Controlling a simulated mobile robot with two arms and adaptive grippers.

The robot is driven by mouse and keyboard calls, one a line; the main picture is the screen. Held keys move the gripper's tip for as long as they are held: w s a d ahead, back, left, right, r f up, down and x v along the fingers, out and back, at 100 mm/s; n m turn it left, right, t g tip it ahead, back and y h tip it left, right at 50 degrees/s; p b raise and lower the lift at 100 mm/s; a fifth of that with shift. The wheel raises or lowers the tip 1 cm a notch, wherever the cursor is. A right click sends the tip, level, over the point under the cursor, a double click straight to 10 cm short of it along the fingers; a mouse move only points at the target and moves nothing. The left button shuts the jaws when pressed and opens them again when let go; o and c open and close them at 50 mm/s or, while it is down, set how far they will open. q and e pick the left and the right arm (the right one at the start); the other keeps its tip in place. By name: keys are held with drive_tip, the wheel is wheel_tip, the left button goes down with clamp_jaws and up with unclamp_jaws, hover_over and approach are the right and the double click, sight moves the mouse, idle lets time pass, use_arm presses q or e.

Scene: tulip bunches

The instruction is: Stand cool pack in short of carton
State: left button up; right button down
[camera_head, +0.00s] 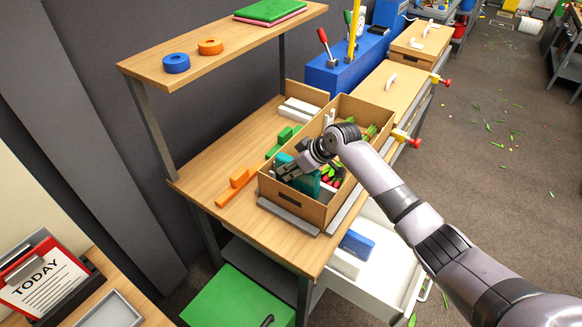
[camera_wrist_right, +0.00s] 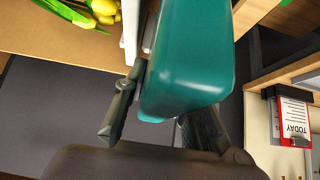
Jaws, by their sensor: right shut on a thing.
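The cardboard carton (camera_head: 294,207) stands open on the wooden bench. My right gripper (camera_head: 288,172) is over its near left part, shut on a teal cool pack (camera_head: 309,187). The pack also shows large in the right wrist view (camera_wrist_right: 190,60), between the two dark fingers (camera_wrist_right: 160,122). In the head view it is partly hidden by my gripper and the carton wall; I cannot tell whether it touches the carton floor. Red tulips (camera_head: 333,176) with green stems lie in the carton beside the pack. Yellow tulips (camera_wrist_right: 104,10) show in the right wrist view. My left gripper is not in view.
Orange blocks (camera_head: 234,186), green blocks (camera_head: 282,141) and white blocks (camera_head: 299,108) lie left of and behind the carton. An open white drawer (camera_head: 385,262) below holds a blue pack (camera_head: 357,243). A shelf (camera_head: 233,47) overhangs the bench. Bench left of the carton is mostly clear.

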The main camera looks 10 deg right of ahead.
drive_tip(key=shift+f+b, duration=0.95)
drive_tip(key=shift+f, duration=0.6)
drive_tip(key=shift+r, duration=0.15)
drive_tip(key=c, duration=1.3)
unclamp_jaws()
drive_tip(key=shift+o, duration=0.3)
drive_tip(key=shift+s+f, duration=0.15)
drive_tip(key=shift+f, duration=0.1)
drive_tip(key=v, duration=1.2)
drive_tip(key=shift+r, duration=0.2)
drive_tip(key=shift+d, duration=0.1)
